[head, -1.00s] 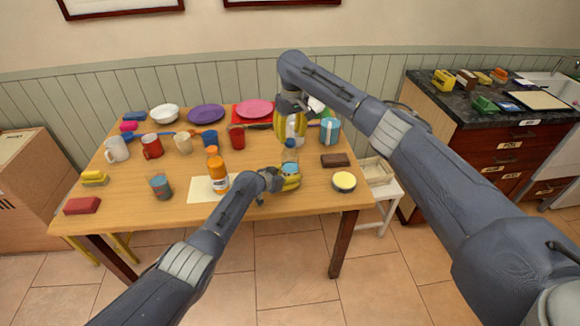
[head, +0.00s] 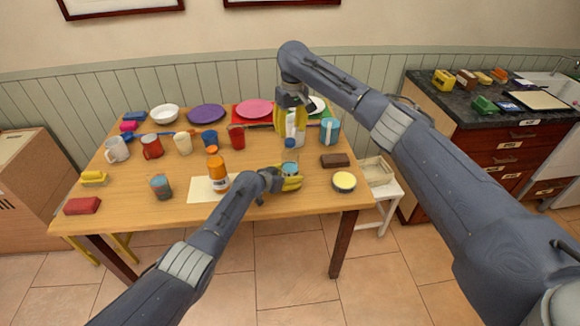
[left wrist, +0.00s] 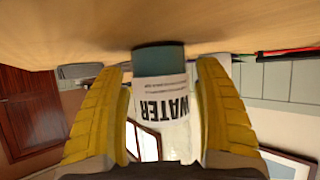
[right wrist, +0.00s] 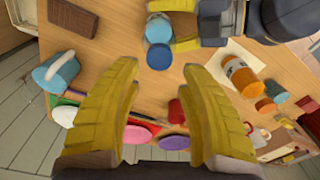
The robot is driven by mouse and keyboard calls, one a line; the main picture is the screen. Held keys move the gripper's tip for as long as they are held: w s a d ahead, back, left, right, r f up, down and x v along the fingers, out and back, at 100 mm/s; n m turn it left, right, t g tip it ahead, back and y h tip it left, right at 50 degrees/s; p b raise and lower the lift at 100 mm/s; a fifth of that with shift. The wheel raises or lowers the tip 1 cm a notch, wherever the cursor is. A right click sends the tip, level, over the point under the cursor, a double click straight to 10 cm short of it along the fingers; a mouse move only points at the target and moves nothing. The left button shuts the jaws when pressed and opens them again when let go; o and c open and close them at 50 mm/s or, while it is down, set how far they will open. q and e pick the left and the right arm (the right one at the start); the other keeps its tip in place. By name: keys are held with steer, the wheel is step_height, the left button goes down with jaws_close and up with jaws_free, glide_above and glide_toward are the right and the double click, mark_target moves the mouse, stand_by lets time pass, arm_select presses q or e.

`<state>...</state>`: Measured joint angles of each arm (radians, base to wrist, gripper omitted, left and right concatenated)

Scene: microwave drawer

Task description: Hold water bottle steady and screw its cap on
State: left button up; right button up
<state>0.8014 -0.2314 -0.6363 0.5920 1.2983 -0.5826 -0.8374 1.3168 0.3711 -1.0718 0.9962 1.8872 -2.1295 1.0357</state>
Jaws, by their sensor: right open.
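The water bottle (left wrist: 175,112), with its "WATER" label and teal lower part, stands on the table between the yellow fingers of my left gripper (left wrist: 164,70), which is shut on it. It also shows in the head view (head: 290,169). The round blue cap (right wrist: 159,57) appears at the bottle's top; whether it is fully seated cannot be told. My right gripper (right wrist: 161,66) is open above the bottle, fingers pointing down. In the right wrist view the cap lies between its fingertips, with gaps on both sides.
An orange bottle (head: 220,180) stands left of my left gripper. A brown block (head: 335,160), a blue-and-white mug (head: 330,132) and a yellow-topped tin (head: 344,182) are to the right. Mugs and plates fill the back; the front edge is mostly clear.

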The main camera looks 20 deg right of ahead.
arm_select(q)
steer(key=shift+o, duration=1.1)
steer(key=shift+s+a+r, duration=0.2)
steer(key=shift+a+r, duration=0.1)
steer(key=shift+a, duration=0.25)
steer(key=shift+v, duration=5.35)
steer(key=shift+s+d, duration=0.1)
steer(key=shift+s, duration=0.1)
steer(key=shift+w+r, duration=0.1)
